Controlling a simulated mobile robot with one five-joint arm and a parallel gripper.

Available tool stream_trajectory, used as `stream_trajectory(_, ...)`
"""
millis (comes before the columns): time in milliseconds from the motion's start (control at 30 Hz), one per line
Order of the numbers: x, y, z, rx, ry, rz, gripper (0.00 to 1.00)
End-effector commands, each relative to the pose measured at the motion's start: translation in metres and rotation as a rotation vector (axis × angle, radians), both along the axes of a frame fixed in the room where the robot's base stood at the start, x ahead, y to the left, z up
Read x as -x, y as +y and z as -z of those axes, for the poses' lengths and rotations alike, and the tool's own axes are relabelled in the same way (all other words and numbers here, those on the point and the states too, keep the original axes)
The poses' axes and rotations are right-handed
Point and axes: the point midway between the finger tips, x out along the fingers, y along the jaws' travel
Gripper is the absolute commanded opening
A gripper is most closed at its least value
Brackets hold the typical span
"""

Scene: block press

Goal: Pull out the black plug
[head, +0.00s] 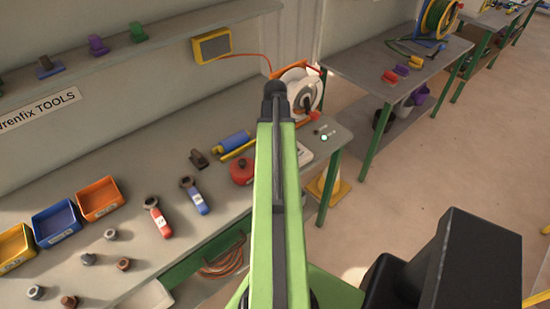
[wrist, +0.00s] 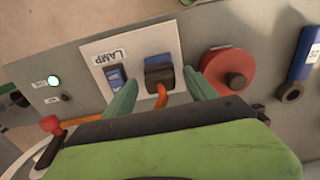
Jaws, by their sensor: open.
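The black plug (wrist: 158,76) sits at a blue-edged socket on the white plate (wrist: 97,48) marked LAMP in the wrist view, with an orange cord (wrist: 161,96) coming out of it. A blue rocker switch (wrist: 116,76) is beside it on the left. My gripper (wrist: 161,80) is open, with one teal finger on each side of the plug and nothing clearly held. I cannot tell whether either finger touches it. In the head view my green arm covers the plug, and only the edge of the plate (head: 305,155) shows.
A red round part (wrist: 228,72) lies right of the plate, with a blue-handled tool (wrist: 299,66) farther right. A lit button (wrist: 54,81) is at the left. A white cable reel (head: 314,83) stands beyond on the bench (head: 140,262).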

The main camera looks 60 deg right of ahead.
Motion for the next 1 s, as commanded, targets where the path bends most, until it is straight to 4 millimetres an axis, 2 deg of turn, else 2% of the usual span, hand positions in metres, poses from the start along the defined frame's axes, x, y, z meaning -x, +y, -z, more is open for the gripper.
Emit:
stream_trajectory(33,0.0,0.0,0.015,0.0,0.0,0.0,0.65)
stream_trajectory(200,0.0,0.0,0.027,0.0,0.0,0.001,0.65)
stream_trajectory(1000,0.001,-0.001,0.026,0.0,0.0,0.002,0.65)
